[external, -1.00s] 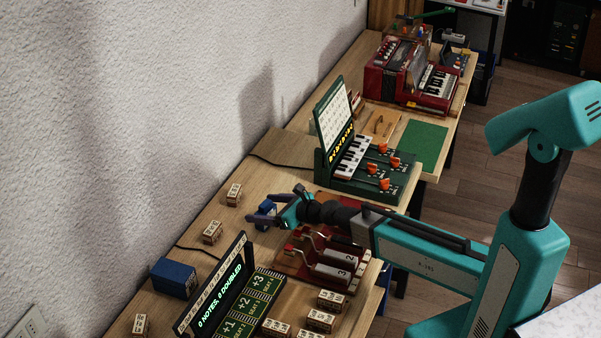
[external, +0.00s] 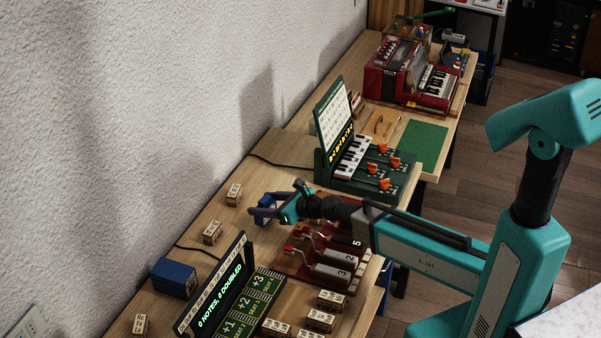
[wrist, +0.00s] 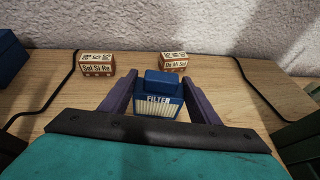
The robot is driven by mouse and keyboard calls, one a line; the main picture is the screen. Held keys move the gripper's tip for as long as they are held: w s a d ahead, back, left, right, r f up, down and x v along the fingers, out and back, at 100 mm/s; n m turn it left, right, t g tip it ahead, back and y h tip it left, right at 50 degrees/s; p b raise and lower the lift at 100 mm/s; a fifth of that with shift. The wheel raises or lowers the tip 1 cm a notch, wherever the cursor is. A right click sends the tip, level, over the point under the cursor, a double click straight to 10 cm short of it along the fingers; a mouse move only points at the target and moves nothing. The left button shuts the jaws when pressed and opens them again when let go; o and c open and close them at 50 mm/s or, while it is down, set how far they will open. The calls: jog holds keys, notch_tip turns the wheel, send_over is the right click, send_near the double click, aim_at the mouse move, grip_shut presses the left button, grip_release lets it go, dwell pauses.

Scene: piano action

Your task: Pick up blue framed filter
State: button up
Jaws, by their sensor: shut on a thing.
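In the external view my gripper (external: 268,212) is over the wooden table near the wall side, and the blue filter (external: 266,202) shows partly behind the fingers. I cannot tell whether the filter is clear of the table top.
Two labelled wooden blocks (wrist: 97,64) (wrist: 174,62) stand beyond the filter, near the wall. A blue box (external: 173,278), a green score display (external: 228,290), a red lever unit (external: 325,258) and a green keyboard unit (external: 365,175) stand around. Black cables cross the table.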

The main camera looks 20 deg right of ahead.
notch_tip(320, 180, up, 8)
jog(key=shift+r+p, duration=0.1)
jog(key=shift+p, duration=0.25)
